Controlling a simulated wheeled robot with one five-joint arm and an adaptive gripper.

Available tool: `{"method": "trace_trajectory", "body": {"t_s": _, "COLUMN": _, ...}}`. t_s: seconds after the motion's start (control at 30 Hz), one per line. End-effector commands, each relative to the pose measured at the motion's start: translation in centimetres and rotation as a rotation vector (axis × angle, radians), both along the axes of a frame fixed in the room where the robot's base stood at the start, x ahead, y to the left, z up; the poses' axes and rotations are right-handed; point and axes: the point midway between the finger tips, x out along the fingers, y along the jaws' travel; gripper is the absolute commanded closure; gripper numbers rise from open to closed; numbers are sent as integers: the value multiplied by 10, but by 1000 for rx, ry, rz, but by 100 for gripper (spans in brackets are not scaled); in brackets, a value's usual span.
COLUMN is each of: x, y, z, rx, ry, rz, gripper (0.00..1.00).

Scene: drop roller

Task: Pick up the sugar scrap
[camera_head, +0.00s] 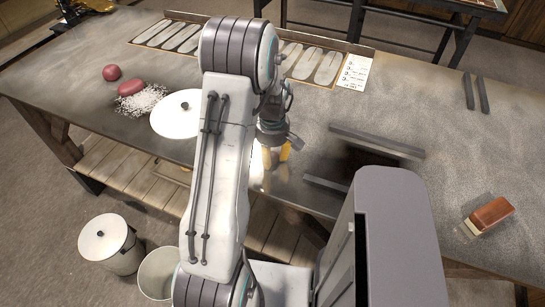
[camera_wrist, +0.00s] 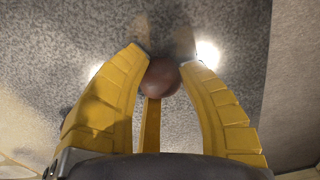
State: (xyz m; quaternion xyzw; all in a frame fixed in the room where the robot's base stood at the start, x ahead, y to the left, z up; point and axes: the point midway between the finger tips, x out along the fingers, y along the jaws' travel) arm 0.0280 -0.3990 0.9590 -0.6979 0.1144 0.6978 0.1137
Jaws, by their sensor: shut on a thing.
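My gripper (camera_head: 276,155) hangs over the front part of the metal table, partly behind my arm in the head view. Its yellow fingers also show in the wrist view. They are closed around a small, round, brownish-red lump, which I take to be the sugar scrap (camera_wrist: 162,76). The lump sits between the fingertips, over the speckled grey table top (camera_wrist: 75,35). I cannot tell whether it touches the table. In the head view the lump is hidden.
A red ball (camera_head: 112,72), a pink-red lump (camera_head: 130,88) on white grains, and a white round lid (camera_head: 178,113) lie left. Dark bars (camera_head: 378,142) stand right of my gripper. A brown-topped brush (camera_head: 490,214) lies right. Two bins (camera_head: 110,245) (camera_head: 158,272) stand on the floor.

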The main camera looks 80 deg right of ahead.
Motion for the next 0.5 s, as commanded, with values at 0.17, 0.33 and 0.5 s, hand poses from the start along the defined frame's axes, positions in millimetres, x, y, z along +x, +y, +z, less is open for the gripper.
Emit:
{"method": "trace_trajectory", "body": {"t_s": 0.17, "x": 0, "y": 0, "z": 0, "rx": 1, "ry": 0, "rz": 0, "gripper": 88}}
{"method": "trace_trajectory", "body": {"t_s": 0.33, "x": 0, "y": 0, "z": 8, "rx": -2, "ry": 1, "rz": 0, "gripper": 88}}
{"method": "trace_trajectory", "body": {"t_s": 0.5, "x": 0, "y": -1, "z": 29, "rx": -6, "ry": 1, "rz": 0, "gripper": 88}}
